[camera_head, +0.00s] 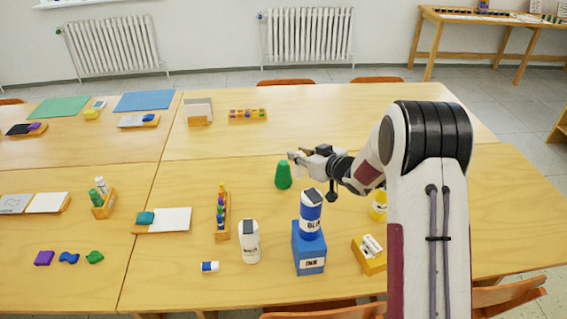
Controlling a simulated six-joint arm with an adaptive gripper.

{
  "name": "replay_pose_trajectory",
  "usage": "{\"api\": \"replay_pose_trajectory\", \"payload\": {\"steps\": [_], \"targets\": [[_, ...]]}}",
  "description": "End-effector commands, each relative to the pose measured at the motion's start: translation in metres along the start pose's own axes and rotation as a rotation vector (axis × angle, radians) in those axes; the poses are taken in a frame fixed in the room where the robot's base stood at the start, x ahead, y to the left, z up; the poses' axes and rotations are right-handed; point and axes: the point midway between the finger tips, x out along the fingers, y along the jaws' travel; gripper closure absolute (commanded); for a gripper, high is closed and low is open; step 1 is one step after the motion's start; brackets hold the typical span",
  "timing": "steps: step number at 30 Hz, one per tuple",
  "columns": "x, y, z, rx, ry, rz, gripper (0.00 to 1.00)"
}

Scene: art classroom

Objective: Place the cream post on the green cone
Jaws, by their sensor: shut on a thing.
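My gripper (295,158) reaches in from the right, level with and slightly right of the cone's top. It is shut on a small pale piece at its fingertips, which looks like the cream post (291,156). The fingers hide most of this piece. I cannot tell whether it touches the cone.
A blue-and-white bottle (311,220) stands on a blue box (309,255) in front of my gripper. A white bottle (249,243), a wooden rack (221,215) and a yellow box (368,257) stand nearby.

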Motion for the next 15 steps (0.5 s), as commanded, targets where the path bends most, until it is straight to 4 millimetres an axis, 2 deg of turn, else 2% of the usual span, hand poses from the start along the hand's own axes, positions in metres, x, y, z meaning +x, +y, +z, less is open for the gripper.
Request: {"api": "replay_pose_trajectory", "payload": {"steps": [6, 15], "targets": [[0.033, -0.015, -0.034, -0.021, 0.003, -0.042, 1.00], [0.064, -0.020, -0.079, -0.023, 0.004, -0.048, 1.00]]}}
